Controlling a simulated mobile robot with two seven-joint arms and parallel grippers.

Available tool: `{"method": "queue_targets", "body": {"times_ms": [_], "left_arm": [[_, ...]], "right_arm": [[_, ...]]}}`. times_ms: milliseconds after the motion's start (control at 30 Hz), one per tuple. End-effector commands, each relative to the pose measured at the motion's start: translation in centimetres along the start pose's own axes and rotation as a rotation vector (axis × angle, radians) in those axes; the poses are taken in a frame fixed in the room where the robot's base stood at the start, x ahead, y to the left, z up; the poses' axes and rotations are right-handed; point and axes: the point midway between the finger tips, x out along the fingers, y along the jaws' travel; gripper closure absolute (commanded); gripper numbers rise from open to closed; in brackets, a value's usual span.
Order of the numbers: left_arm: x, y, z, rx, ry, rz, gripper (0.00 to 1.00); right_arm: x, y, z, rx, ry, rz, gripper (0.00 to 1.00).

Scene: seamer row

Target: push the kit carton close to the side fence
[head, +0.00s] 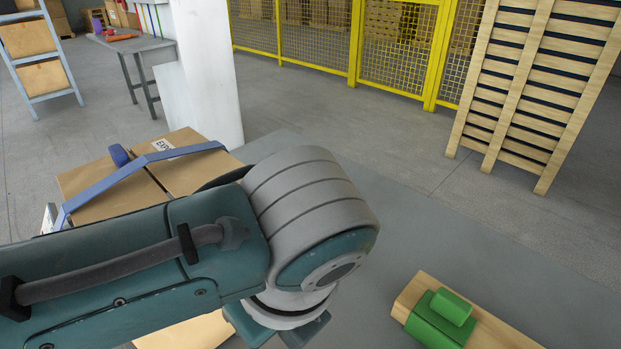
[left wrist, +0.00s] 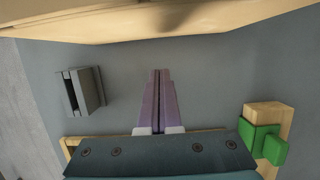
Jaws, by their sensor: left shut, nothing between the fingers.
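A brown carton (head: 195,172) with a printed label stands on the grey table at the left in the head view, partly behind my left arm. A blue bar crosses over it. A broad tan surface (left wrist: 110,28), apparently the carton's side, fills the top edge of the left wrist view. My left gripper (left wrist: 160,72) is shut and empty, its purple fingers pointing toward that surface with a gap between. My arm hides the fingers in the head view. I cannot make out the side fence for certain. My right gripper is not in view.
A green block (head: 437,318) sits on a wooden bar at the lower right. A dark grey slotted block (left wrist: 86,91) lies left of the fingers. A pale wooden piece (head: 188,336) shows below my arm.

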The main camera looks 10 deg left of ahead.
Motion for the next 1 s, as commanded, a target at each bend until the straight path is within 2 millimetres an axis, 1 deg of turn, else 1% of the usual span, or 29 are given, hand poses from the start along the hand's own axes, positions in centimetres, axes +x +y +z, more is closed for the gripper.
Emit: {"method": "queue_targets", "body": {"times_ms": [33,67,133,300,433,700,767,867,900,1000], "left_arm": [[1.1,0.1,0.2,-0.002,-0.002,0.003,1.0],[0.8,0.0,0.9,-0.004,-0.003,0.0,1.0],[1.1,0.0,2.0,-0.004,-0.002,0.0,1.0],[1.5,0.1,3.5,-0.002,-0.001,0.0,1.0],[1.6,0.0,3.8,0.0,0.0,-0.001,1.0],[1.5,0.0,3.9,-0.001,0.0,-0.001,1.0],[1.6,0.0,4.2,-0.002,-0.001,0.0,1.0],[1.9,0.1,5.8,-0.004,-0.004,0.003,1.0],[2.1,0.1,6.6,-0.006,-0.004,0.003,1.0],[2.8,0.1,8.2,-0.004,-0.004,0.003,1.0]], "right_arm": [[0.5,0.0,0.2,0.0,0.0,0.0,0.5],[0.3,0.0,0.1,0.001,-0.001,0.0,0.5],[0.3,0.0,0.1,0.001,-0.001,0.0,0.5],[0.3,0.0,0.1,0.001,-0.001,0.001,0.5],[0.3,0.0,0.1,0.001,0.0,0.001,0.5],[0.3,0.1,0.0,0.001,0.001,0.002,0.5],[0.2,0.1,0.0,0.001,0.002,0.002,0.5],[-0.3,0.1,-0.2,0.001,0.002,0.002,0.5],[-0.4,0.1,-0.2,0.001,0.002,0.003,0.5],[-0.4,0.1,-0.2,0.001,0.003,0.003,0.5]]}}
